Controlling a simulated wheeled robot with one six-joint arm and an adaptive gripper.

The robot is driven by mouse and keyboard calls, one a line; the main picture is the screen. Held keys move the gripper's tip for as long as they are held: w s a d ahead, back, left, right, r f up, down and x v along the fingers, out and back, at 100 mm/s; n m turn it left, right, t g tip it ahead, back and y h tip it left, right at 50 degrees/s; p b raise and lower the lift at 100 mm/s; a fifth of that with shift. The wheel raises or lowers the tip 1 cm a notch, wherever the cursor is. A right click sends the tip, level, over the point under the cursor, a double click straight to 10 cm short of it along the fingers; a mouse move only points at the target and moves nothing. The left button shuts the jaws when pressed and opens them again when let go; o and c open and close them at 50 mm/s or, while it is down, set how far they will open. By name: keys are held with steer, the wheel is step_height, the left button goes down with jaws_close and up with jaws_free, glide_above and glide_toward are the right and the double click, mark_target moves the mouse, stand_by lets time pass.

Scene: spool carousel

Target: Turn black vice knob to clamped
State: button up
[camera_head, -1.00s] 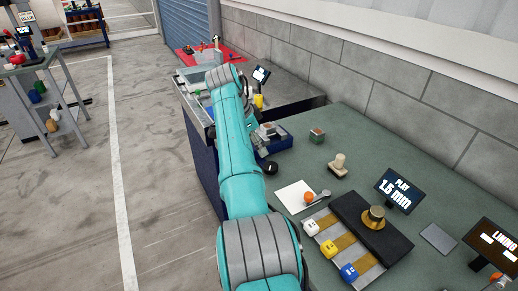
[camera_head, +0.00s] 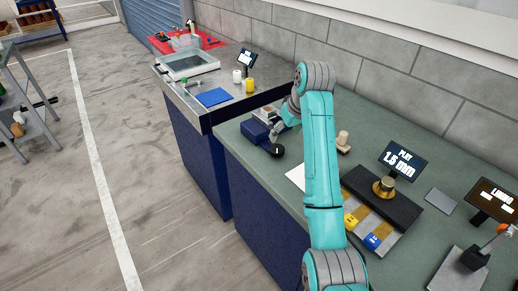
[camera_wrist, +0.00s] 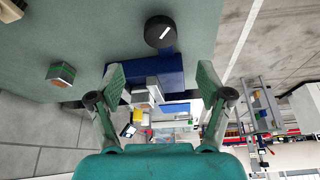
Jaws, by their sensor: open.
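The black vice knob (camera_head: 277,151) is at the front of the blue vice (camera_head: 256,131), near the left end of the green bench. In the wrist view the round knob (camera_wrist: 159,32) bears a white line and lies at the top, beyond the fingertips. The vice's blue body (camera_wrist: 170,70) shows between my fingers, with a light metal block on it. My gripper (camera_wrist: 161,80) is open, its two fingers wide apart. In the head view my gripper (camera_head: 276,130) is above the vice, beside the knob, and partly hidden by my arm. No contact with the knob shows.
A small block with a green side (camera_wrist: 61,74) stands on the bench beside the vice. A wooden-looking stamp (camera_head: 343,142) and a dark plate with a brass knob (camera_head: 384,186) stand farther right. A steel-topped bench (camera_head: 215,82) adjoins at left. The floor in front is clear.

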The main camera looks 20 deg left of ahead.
mark_target(277, 148)
steer(key=x, duration=1)
steer(key=shift+w+a+f, duration=0.1)
steer(key=shift+a+f, duration=0.05)
steer(key=shift+f, duration=0.2)
steer(key=c, duration=1.1)
steer(key=shift+m, duration=0.7)
steer(key=shift+c, duration=0.2)
steer(key=o, duration=1.1)
steer(key=shift+o, duration=0.2)
